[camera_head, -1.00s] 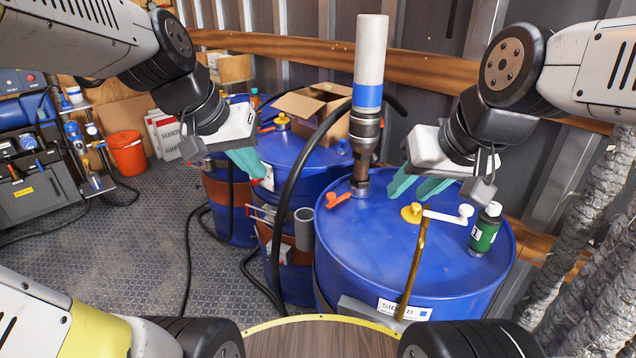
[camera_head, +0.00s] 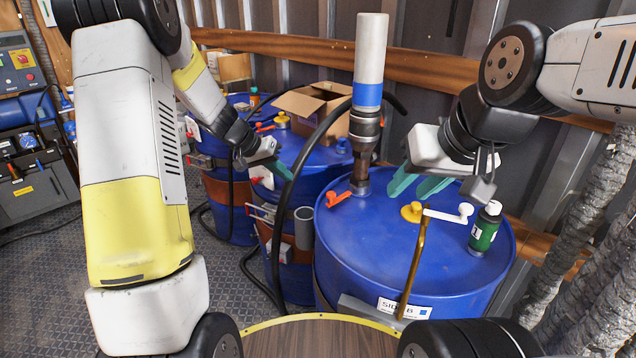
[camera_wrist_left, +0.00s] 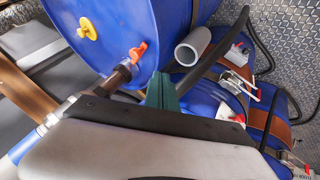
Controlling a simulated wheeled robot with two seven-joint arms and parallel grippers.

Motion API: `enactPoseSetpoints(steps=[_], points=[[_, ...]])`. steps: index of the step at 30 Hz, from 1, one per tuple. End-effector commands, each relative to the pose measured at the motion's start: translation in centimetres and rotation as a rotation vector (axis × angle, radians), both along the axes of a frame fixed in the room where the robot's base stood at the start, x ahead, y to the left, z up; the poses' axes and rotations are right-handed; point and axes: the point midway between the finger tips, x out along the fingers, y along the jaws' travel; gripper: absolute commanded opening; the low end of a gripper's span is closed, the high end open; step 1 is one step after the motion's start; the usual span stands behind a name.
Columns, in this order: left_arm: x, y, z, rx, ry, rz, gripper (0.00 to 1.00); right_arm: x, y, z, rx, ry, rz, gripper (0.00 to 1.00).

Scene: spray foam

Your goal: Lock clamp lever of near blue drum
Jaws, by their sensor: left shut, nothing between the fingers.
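The near blue drum (camera_head: 350,250) stands at the front right in the head view, with a label on its lower side. Its lid carries an orange lever (camera_head: 338,199), a yellow cap (camera_head: 411,212) and a pump tube (camera_head: 369,60). A metal clamp lever with a red end (camera_wrist_left: 236,82) shows on a band in the left wrist view; I cannot tell which drum it belongs to. My left gripper (camera_head: 287,173) is shut and empty, above the drums left of the pump. Its teal fingers also show in the left wrist view (camera_wrist_left: 162,92). My right gripper (camera_head: 419,186) is open above the near drum's lid.
More blue drums (camera_head: 300,150) stand behind and to the left, with a cardboard box (camera_head: 312,100) on top. A black hose (camera_head: 285,205) hangs between the drums. A grey tube (camera_head: 304,228) and a green bottle (camera_head: 484,232) are close by.

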Motion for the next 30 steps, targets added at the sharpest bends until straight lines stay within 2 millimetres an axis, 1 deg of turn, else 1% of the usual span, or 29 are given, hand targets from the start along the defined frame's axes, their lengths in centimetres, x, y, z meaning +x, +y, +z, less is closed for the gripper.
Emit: enactPoseSetpoints(steps=[8, 11, 13, 26, 27, 30], points=[[0.0, -0.1, 0.0, 0.0, 0.0, 0.0, 0.0, 0.0, 0.0, 0.0, 0.0, 0.0, 0.0, 0.36], [0.2, -0.4, -0.5, 0.0, 0.001, 0.0, 0.0, 0.0, 0.0, 0.0, 0.0, 0.0, 0.0, 0.36], [0.4, -0.9, -1.3, 0.0, 0.002, -0.003, 0.0, 0.0, 0.0, 0.0, 0.0, 0.0, 0.0, 0.36], [3.0, -5.7, -8.2, 0.001, 0.003, -0.002, 0.0, 0.0, 0.0, 0.0, 0.0, 0.0, 0.0, 0.36], [2.9, -6.6, -7.7, 0.0, -0.001, -0.006, 0.0, 0.0, 0.0, 0.0, 0.0, 0.0, 0.0, 0.36], [2.6, -7.9, -7.6, 0.001, -0.001, -0.003, 0.0, 0.0, 0.0, 0.0, 0.0, 0.0, 0.0, 0.36]])
